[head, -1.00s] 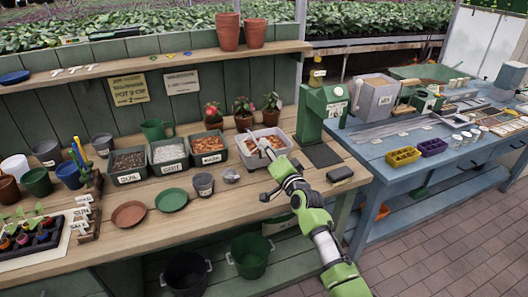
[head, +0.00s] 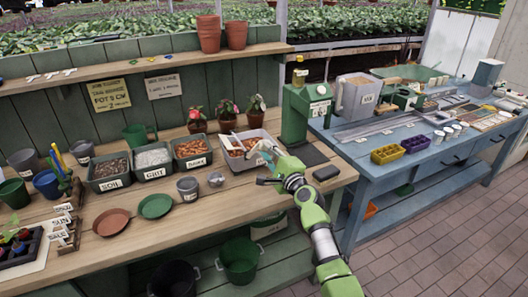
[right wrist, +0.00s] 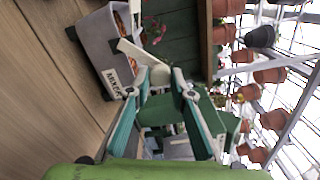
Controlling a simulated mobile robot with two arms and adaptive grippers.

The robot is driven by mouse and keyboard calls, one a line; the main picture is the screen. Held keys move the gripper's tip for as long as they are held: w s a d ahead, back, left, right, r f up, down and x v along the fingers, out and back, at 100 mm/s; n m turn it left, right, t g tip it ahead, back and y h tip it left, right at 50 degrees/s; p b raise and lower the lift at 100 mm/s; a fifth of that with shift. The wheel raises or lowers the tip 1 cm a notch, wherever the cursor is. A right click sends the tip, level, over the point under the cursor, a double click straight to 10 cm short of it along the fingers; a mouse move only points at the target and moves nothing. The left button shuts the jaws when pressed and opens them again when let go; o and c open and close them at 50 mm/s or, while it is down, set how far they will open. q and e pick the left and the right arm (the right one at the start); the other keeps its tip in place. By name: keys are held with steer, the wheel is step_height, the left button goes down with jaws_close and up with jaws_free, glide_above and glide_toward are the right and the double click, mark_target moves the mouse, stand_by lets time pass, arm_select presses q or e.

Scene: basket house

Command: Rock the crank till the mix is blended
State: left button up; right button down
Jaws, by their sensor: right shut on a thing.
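A grey tub (head: 227,152) with a brown, bark-like mix (head: 250,142) stands on the wooden bench. Its label is partly readable in the right wrist view, where the tub (right wrist: 91,38) is at upper left. A pale crank bar (right wrist: 131,52) reaches over the tub's rim to a pale round knob (right wrist: 160,75). My right gripper (head: 264,157) is at the tub's right side. In the right wrist view its teal fingers (right wrist: 157,82) are shut on the knob. Much of the mix is hidden there. My left gripper is not in view.
Tubs of soil (head: 110,169), grit (head: 152,159) and bark (head: 192,151) stand to the left. Potted flowers (head: 227,114) are behind, and a green machine (head: 294,112) is close on the right. A dark block (head: 326,173) lies near the bench's front edge.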

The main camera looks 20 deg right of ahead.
steer(key=shift+d+f+m, duration=0.3)
steer(key=shift+f+m, duration=0.1)
steer(key=shift+m, duration=0.5)
steer(key=c, duration=1.8)
jaws_free()
steer(key=s, duration=1.2)
steer(key=shift+d, duration=0.2)
